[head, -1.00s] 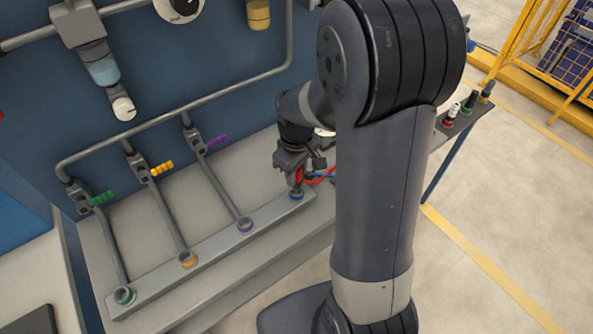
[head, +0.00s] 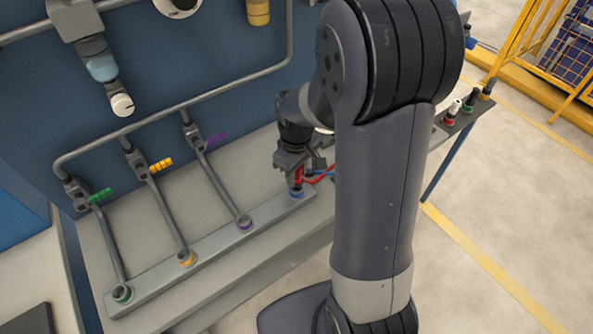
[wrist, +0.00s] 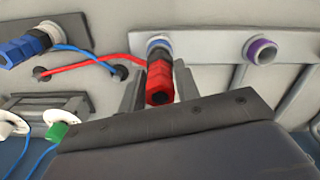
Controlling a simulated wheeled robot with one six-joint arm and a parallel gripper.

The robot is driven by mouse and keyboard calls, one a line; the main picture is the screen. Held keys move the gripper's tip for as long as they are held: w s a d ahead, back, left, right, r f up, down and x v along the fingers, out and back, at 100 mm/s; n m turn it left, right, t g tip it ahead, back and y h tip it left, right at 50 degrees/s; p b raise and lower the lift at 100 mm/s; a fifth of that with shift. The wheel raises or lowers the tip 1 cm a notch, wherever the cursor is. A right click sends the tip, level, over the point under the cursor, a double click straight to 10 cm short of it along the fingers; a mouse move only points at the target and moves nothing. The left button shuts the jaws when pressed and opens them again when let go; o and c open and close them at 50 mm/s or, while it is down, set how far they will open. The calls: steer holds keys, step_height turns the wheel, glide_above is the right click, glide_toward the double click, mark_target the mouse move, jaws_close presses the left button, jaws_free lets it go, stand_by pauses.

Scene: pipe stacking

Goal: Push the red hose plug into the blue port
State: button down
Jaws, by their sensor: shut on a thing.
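The red hose plug (wrist: 160,80) is held between the fingers of my gripper (wrist: 160,85) in the wrist view. A red hose trails from it to the left. The blue port (wrist: 159,42) is directly beyond the plug's far end, on the grey manifold bar. The plug's tip is at the port's mouth; I cannot tell how deep it sits. In the head view my gripper (head: 297,170) points down over the blue port (head: 296,191), with the red plug (head: 298,176) upright between them.
Purple (head: 244,222), orange (head: 187,258) and green (head: 122,294) ports lie along the same bar. A blue plug (wrist: 25,48) with a blue hose sits at left in the wrist view.

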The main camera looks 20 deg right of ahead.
steer(key=shift+f+b, duration=0.8)
steer(key=shift+f, duration=0.25)
steer(key=shift+r, duration=0.1)
steer(key=c, duration=1)
jaws_free()
steer(key=shift+o, duration=0.2)
step_height(320, 180, up, 11)
steer(key=shift+f, duration=0.1)
steer(key=shift+f, duration=0.1)
step_height(320, 180, down, 10)
steer(key=shift+f, duration=0.2)
steer(key=shift+r+p, duration=0.45)
steer(key=shift+p, duration=0.1)
